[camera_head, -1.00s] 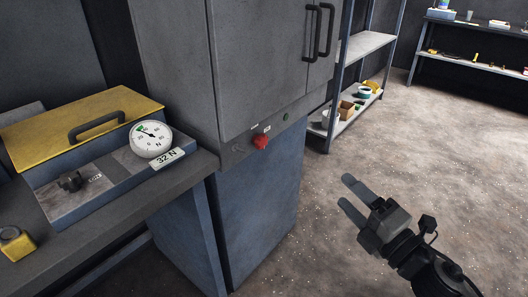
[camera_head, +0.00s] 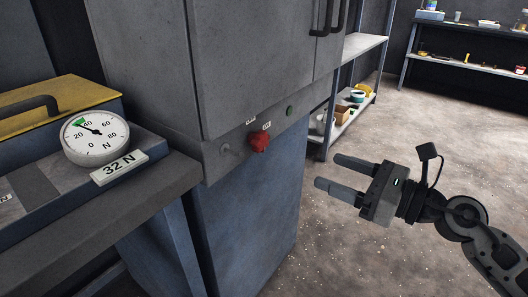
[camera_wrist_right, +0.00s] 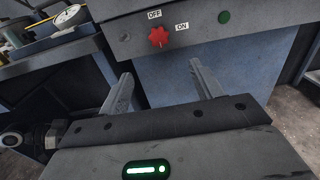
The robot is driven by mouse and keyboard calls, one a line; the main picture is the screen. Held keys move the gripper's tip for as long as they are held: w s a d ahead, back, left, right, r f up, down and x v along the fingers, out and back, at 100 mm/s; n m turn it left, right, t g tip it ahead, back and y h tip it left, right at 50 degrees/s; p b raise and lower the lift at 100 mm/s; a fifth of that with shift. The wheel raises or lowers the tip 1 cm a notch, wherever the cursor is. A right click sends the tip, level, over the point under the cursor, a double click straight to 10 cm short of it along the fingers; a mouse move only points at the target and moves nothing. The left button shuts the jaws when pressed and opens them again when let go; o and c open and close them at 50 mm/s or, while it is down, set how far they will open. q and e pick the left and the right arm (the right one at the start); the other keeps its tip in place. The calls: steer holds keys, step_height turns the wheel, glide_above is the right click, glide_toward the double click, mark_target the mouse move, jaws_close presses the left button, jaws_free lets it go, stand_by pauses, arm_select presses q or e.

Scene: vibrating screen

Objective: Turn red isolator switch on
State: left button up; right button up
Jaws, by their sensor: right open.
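The red isolator switch (camera_head: 259,142) is a red knob on the lower front strip of the grey cabinet. In the right wrist view the red knob (camera_wrist_right: 158,36) shows with an OFF label (camera_wrist_right: 154,14) above it and an ON label (camera_wrist_right: 182,27) to its right. My right gripper (camera_head: 328,172) is open and empty, to the right of the knob and apart from it, its fingers pointing left in the head view. In the right wrist view its two fingers (camera_wrist_right: 160,82) stand apart below the knob. My left gripper is not in view.
The grey cabinet (camera_head: 240,60) has a green button (camera_head: 289,110) right of the knob. A workbench (camera_head: 150,205) at left bears a gauge (camera_head: 95,138), a 32 N label (camera_head: 119,168) and a yellow-lidded box (camera_head: 55,100). Shelves (camera_head: 362,45) stand behind; the floor at right is clear.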

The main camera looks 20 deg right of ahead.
steer(key=p, duration=0.2)
glide_toward(264, 144)
steer(key=p+x, duration=0.1)
steer(key=x, duration=0.7)
steer(key=shift+w+f, duration=0.1)
steer(key=shift+w, duration=0.1)
steer(key=shift+w+a, duration=0.35)
steer(key=shift+w, duration=0.05)
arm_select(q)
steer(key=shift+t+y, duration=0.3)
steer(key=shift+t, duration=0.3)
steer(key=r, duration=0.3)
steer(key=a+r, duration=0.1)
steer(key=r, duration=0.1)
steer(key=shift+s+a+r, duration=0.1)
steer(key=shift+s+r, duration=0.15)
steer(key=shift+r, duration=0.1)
arm_select(e)
steer(key=c, duration=1)
